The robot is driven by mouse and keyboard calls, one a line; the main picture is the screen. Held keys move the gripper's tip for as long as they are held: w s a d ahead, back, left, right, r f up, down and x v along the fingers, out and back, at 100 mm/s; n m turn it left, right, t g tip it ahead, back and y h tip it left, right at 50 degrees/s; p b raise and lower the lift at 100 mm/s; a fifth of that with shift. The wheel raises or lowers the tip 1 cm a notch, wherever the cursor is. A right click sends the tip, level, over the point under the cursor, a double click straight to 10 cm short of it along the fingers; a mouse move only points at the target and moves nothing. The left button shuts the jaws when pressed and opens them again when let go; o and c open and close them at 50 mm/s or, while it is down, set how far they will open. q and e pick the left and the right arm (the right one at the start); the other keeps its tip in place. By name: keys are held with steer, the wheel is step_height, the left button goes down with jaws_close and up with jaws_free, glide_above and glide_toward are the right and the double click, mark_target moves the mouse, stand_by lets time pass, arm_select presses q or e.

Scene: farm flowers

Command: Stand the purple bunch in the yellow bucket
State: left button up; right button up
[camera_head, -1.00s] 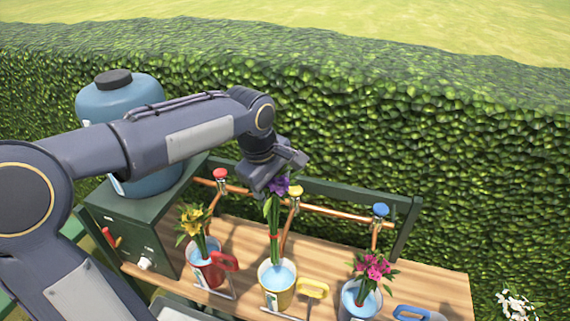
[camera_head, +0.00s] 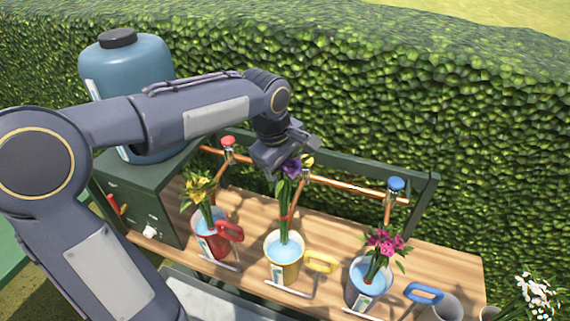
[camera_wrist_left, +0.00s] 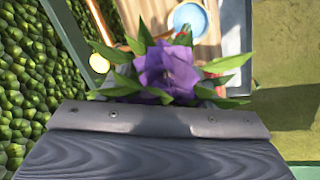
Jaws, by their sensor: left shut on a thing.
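The purple bunch (camera_head: 287,190) hangs upright from my left gripper (camera_head: 287,157), with a red tie around its green stems. Its lower stems reach into the mouth of the yellow bucket (camera_head: 284,272), which holds blue water. Whether the stems touch the bottom cannot be told. My left gripper is shut on the bunch near its flower head. In the left wrist view the purple flower (camera_wrist_left: 168,72) and its leaves show just beyond the gripper's dark edge. My right gripper is not in view.
A red bucket (camera_head: 213,245) with yellow flowers stands left. A blue-handled bucket (camera_head: 365,290) with pink flowers stands right. Copper pipes with taps (camera_head: 345,185) run behind the buckets. A blue tank (camera_head: 127,85) stands at the back left. White flowers (camera_head: 535,292) are far right.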

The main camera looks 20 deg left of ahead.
mark_target(281, 204)
arm_select(q)
steer(key=shift+s+a+f+b+x, duration=0.2)
steer(key=shift+s+b+x, duration=0.4)
steer(key=shift+b+x, duration=1.8)
steer(key=shift+s+a+f+b+x, duration=0.1)
steer(key=shift+s+a+b+x, duration=0.35)
steer(key=shift+b+x, duration=2)
steer(key=shift+s+a+f+b+x, duration=0.15)
steer(key=shift+s+b+x, duration=0.6)
steer(key=shift+b+x, duration=1.65)
steer(key=shift+w+d+f+p, duration=0.15)
steer(key=shift+f+p, duration=0.55)
steer(key=shift+p, duration=0.1)
steer(key=o, duration=1.6)
steer(key=shift+c, duration=0.2)
steer(key=v, duration=0.7)
steer(key=shift+d+p, duration=0.1)
steer(key=shift+p, duration=0.2)
steer(key=shift+r, duration=0.35)
